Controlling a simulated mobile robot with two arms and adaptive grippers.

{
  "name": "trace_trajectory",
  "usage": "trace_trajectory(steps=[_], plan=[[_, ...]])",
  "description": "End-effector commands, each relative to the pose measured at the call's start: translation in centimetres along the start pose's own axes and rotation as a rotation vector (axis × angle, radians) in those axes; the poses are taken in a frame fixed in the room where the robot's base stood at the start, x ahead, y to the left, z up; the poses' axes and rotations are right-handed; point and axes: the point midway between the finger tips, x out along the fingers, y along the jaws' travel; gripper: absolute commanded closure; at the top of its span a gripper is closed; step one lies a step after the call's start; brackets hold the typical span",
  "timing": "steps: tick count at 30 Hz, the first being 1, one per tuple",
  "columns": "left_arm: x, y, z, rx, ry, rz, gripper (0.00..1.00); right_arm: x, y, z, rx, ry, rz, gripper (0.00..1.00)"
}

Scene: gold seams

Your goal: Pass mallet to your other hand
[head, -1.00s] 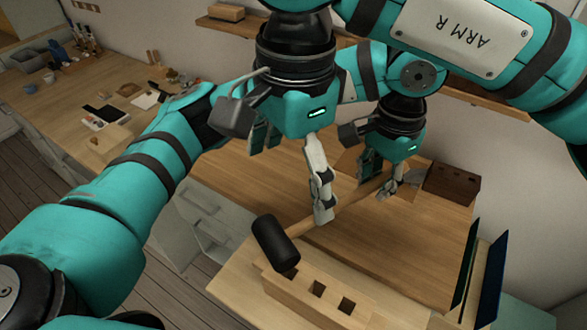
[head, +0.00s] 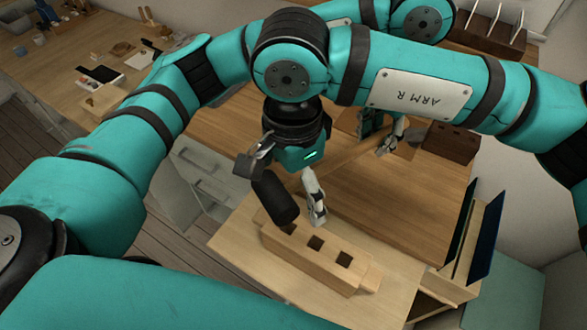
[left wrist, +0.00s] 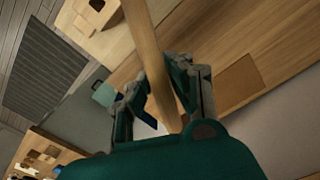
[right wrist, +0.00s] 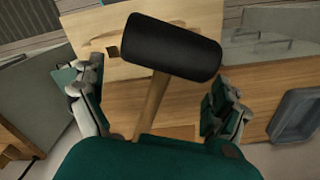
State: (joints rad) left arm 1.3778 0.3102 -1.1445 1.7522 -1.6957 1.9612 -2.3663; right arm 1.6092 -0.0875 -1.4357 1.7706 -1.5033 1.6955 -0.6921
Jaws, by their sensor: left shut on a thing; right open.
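The mallet has a black cylindrical head (head: 273,199) and a pale wooden handle. In the head view the handle runs back and right from the head, partly hidden. My left gripper (head: 382,138) is shut on the handle, toward the end away from the head. In the left wrist view the handle (left wrist: 146,45) passes between its fingers (left wrist: 162,88). My right gripper (head: 290,185) is open, close by the mallet head. In the right wrist view the head (right wrist: 170,47) is ahead and the handle (right wrist: 150,103) runs between the spread fingers (right wrist: 155,103), apart from both.
A pale wooden block with square holes (head: 350,275) lies below the mallet on the near worktop. A rack with dark panels (head: 470,240) stands to its right. A dark brown box (head: 450,143) sits at the back right. Drawers (head: 203,172) are at the left.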

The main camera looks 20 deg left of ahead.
Motion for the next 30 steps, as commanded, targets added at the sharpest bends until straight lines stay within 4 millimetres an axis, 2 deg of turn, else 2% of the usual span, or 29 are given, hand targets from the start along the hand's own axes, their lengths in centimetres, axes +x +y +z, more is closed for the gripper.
trace_trajectory(steps=[7, 29, 30], plan=[[-0.03, -0.01, 0.01, 0.0, 0.0, 0.0, 1.0, 0.04, 0.01, -0.01, 0.0, 0.0, 0.0, 0.01], [-0.01, -0.12, 0.07, 0.002, -0.003, -0.003, 1.0, 0.05, 0.1, -0.07, 0.001, 0.002, 0.004, 0.96], [-0.02, -0.13, 0.07, 0.002, -0.003, -0.004, 0.75, 0.01, 0.1, -0.08, 0.001, 0.002, 0.004, 0.96]])
